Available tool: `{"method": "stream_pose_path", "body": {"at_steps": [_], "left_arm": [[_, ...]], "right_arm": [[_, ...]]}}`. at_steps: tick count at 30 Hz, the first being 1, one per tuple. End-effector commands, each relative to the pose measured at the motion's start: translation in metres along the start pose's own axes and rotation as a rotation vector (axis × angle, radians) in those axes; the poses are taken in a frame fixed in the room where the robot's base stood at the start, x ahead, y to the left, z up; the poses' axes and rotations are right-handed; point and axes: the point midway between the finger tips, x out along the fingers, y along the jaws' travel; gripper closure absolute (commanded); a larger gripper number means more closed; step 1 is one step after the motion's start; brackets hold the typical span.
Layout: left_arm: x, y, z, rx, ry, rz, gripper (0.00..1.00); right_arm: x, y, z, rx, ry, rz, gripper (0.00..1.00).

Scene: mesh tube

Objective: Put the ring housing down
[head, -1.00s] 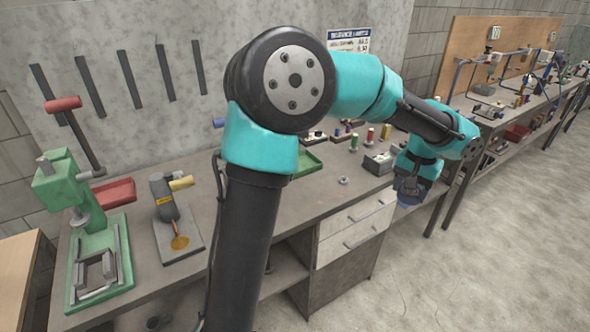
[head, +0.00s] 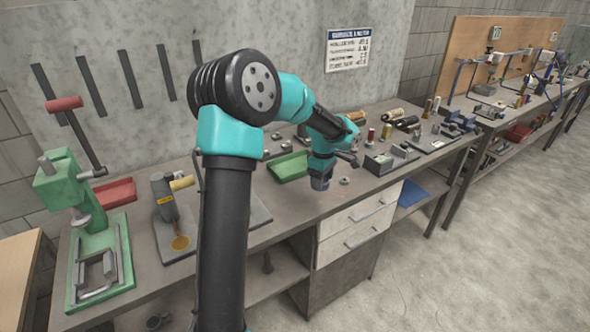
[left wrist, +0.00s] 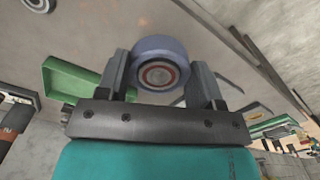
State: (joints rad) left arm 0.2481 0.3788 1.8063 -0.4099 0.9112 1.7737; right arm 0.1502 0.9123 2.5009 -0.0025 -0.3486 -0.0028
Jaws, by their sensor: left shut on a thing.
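The ring housing (left wrist: 160,47) is a short blue-grey round part with a pale face and red and dark rings at its centre. In the left wrist view it sits between the two fingers of my left gripper (left wrist: 160,85), which is shut on it. In the head view my left gripper (head: 321,175) points down over the bench, near its front edge, with the blue housing (head: 320,184) at its tip. I cannot tell whether the housing touches the bench top. My right gripper is not in view.
A green tray (head: 286,167) lies left of my left gripper. A small metal ring (head: 344,181) lies just right of it, and a grey box (head: 383,162) stands further right. The bench's front edge (head: 345,203) is close. A green press (head: 95,240) stands far left.

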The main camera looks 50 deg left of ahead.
Motion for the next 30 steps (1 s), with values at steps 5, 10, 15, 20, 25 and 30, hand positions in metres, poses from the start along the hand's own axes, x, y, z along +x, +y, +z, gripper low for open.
{"method": "stream_pose_path", "body": {"at_steps": [5,10,15,20,25,30], "left_arm": [[0.017,-0.013,-0.055,-0.332,0.006,0.002,0.77],[0.030,-0.027,-0.097,-0.599,0.012,0.006,0.77],[0.037,-0.035,-0.118,-0.747,0.016,0.009,0.77],[0.038,-0.037,-0.123,-0.779,0.017,0.011,0.77],[0.038,-0.037,-0.122,-0.777,0.017,0.011,0.77],[0.038,-0.033,-0.125,-0.777,0.017,0.011,0.77]], "right_arm": [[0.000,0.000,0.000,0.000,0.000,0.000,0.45],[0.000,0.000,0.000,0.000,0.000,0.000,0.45],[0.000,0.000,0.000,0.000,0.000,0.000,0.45],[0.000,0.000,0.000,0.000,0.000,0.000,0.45],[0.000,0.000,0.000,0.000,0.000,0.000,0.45],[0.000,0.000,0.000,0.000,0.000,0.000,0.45]]}}
